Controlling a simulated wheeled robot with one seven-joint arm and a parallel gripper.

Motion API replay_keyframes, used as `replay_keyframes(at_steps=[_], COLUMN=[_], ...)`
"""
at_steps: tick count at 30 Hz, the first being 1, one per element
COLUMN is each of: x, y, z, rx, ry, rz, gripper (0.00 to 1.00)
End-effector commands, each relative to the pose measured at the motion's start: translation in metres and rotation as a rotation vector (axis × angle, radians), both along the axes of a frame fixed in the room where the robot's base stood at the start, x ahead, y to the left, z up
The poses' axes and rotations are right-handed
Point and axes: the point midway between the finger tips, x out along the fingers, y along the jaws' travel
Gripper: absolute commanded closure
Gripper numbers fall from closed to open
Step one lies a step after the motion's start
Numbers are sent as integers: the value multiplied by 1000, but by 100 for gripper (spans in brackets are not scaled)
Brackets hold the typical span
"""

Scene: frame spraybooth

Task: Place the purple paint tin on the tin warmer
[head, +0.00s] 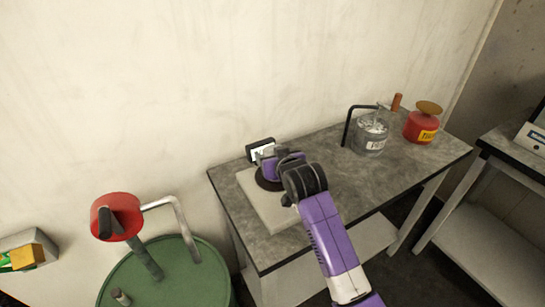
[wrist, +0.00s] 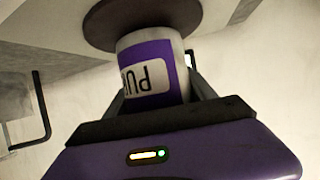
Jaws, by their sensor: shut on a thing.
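The purple paint tin (wrist: 150,75) has a white and purple band with upside-down lettering in the wrist view. My gripper (wrist: 155,100) is shut on it, one finger on each side. The tin's end meets the dark round plate of the tin warmer (wrist: 108,18); I cannot tell whether it rests there or hovers just off it. In the head view the tin (head: 269,168) is partly hidden behind my gripper (head: 277,164), over the dark plate. The warmer's pale flat base (head: 271,211) lies on the grey table's left part.
On the table (head: 345,184), a glass jar (head: 371,136), a red tin (head: 421,127) and a black bent rod (head: 347,127) stand at the right. A green drum (head: 165,278) with a red-topped pump (head: 116,215) stands left. The table's middle is clear.

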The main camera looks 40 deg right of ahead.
Motion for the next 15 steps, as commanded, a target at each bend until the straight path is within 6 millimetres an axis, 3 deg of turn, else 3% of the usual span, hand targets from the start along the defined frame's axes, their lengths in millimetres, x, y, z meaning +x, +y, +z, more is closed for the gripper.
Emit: replay_keyframes(at_steps=[14,15], x=[0,0], y=[0,0], z=[-8,-9], rx=[-2,0], ry=[-4,-1], rz=[0,0], gripper=[97,30])
